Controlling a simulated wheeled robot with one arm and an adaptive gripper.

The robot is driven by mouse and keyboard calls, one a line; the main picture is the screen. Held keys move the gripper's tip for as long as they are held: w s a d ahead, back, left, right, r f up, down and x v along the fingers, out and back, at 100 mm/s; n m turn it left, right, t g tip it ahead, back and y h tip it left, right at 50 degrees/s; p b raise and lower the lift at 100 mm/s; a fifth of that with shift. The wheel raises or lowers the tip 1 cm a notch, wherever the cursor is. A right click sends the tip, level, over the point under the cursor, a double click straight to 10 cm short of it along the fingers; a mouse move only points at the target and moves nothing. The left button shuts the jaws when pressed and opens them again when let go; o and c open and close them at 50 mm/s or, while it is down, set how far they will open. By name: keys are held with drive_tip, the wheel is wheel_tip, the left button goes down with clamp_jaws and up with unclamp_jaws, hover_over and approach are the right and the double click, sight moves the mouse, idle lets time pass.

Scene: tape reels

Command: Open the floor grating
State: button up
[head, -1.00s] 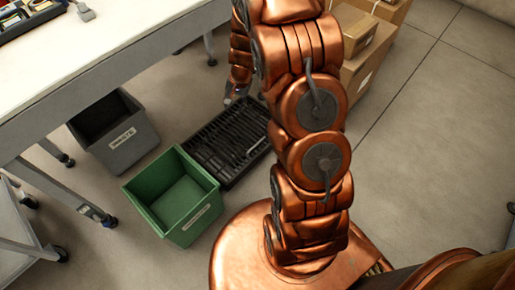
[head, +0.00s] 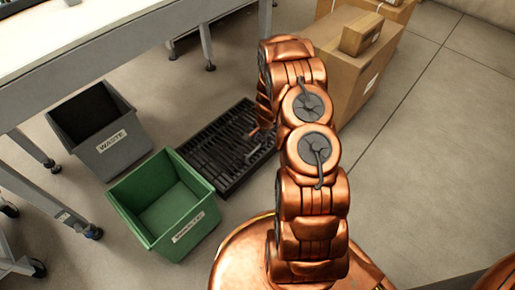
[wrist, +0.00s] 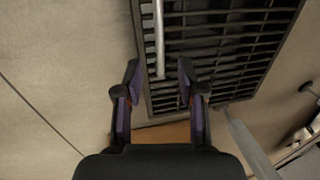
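The dark slatted floor grating (head: 215,142) lies flat on the floor in the head view, its right part hidden by my arm. It fills the upper right of the wrist view (wrist: 225,45). A pale metal bar (wrist: 159,35), seemingly its handle, runs along its left side there. My gripper (wrist: 158,76) is open, with its two purple-sided fingers apart. The bar's near end appears between the fingertips in the picture; I see no contact, and cannot tell the height gap. In the head view the gripper is mostly hidden behind my arm.
A green bin (head: 170,205) stands close to the grating's near left edge, and a grey WASTE bin (head: 98,130) stands farther left. A workbench (head: 110,40) is at upper left. Cardboard boxes (head: 345,65) stand behind my arm. Floor (head: 430,160) on the right is clear.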

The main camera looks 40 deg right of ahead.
sight(257, 148)
drive_tip(key=f, duration=0.2)
drive_tip(key=f+b, duration=0.1)
drive_tip(key=f, duration=0.1)
drive_tip(key=w+f+b, duration=0.1)
drive_tip(key=f, duration=0.2)
drive_tip(key=shift+w+a, duration=0.1)
drive_tip(key=shift+a, duration=0.1)
clamp_jaws()
idle(0.5)
